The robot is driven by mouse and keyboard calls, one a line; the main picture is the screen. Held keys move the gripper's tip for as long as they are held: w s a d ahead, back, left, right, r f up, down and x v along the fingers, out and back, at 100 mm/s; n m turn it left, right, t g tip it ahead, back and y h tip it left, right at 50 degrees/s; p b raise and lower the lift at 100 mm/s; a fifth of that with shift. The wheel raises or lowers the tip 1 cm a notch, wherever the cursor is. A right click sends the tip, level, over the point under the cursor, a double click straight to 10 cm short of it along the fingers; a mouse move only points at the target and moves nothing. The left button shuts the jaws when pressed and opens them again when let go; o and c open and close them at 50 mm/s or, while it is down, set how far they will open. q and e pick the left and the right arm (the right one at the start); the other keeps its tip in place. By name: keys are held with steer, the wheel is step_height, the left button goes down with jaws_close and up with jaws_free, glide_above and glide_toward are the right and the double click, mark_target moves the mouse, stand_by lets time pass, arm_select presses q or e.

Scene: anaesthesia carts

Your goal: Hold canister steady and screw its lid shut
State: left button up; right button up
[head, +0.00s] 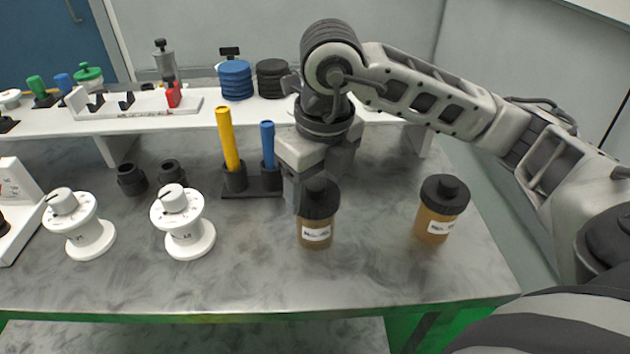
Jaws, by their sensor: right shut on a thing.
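An amber canister (316,241) with a white label stands upright on the metal tabletop near the middle of the head view. Its black knobbed lid (319,198) sits on top; I cannot tell how tightly it is seated. My right gripper (313,189) comes down from above and behind, shut on the lid, with one finger showing at the lid's left side. The other fingertip is largely hidden. A second amber canister (436,227) with a black lid stands apart to the right. My left gripper is not in view.
Two white dial pieces (183,223) (80,224) stand at the left. Behind are black cups (131,179), a holder with yellow (228,138) and blue (268,145) rods, and a white raised shelf (196,117) carrying several items. The front tabletop is clear.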

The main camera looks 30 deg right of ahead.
steer(key=o, duration=1)
steer(key=shift+f, duration=0.1)
steer(key=shift+o, duration=0.2)
arm_select(q)
steer(key=p, duration=0.1)
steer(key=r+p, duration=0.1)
steer(key=p, duration=0.1)
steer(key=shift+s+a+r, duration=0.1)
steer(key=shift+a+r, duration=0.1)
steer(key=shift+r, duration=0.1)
arm_select(e)
step_height(320, 180, up, 16)
steer(key=s, duration=0.2)
steer(key=shift+d, duration=0.15)
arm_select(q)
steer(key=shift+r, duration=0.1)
arm_select(e)
steer(key=shift+f, duration=0.1)
